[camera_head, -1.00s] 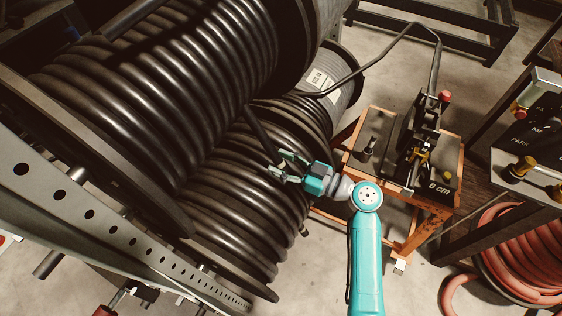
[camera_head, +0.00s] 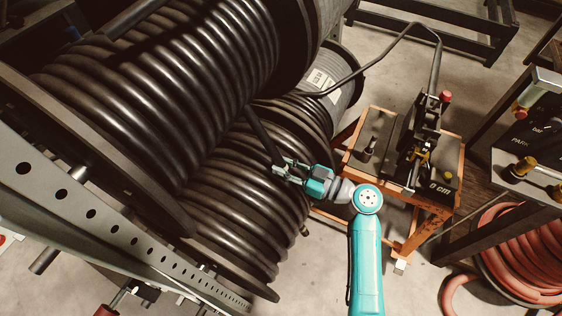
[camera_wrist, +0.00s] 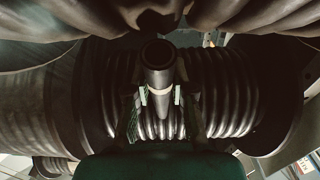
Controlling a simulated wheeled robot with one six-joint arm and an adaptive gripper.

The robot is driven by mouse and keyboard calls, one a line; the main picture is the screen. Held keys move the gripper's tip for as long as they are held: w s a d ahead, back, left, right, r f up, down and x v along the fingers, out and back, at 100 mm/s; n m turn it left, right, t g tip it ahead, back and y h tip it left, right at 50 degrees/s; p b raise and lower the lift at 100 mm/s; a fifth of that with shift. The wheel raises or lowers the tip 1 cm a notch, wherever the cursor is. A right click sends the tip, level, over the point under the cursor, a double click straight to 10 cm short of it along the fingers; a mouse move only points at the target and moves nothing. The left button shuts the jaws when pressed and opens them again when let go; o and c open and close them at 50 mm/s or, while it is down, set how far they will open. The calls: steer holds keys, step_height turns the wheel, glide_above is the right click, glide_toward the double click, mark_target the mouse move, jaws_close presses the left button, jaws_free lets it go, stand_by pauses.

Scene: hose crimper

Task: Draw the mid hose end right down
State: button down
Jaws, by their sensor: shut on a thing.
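The mid hose end (camera_head: 262,136) is a short black length hanging down between the large upper reel and the lower reel in the head view. In the wrist view its open round end (camera_wrist: 158,55) points toward the camera. My gripper (camera_head: 280,167) is shut on the hose near its lower tip; in the wrist view the two finger pads (camera_wrist: 160,97) press on it from both sides. The upper reel of black hose (camera_head: 160,85) and the lower reel of black hose (camera_head: 245,200) lie behind and beside the gripper.
An orange-framed cart (camera_head: 425,203) with a crimper (camera_head: 420,140) stands right of the gripper. A perforated grey rail (camera_head: 110,228) runs along the lower left. Red hose coils (camera_head: 525,255) lie at the lower right. Some bare floor shows at the bottom.

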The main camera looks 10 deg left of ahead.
steer(key=shift+s+d+f, duration=0.1)
steer(key=shift+d+f, duration=0.2)
steer(key=shift+f, duration=0.25)
steer(key=shift+s+d+f, duration=0.1)
steer(key=shift+d+f, duration=0.15)
steer(key=shift+f, duration=0.3)
steer(key=shift+r, duration=0.25)
steer(key=c, duration=1)
jaws_free()
steer(key=shift+a, duration=0.15)
steer(key=v, duration=1.2)
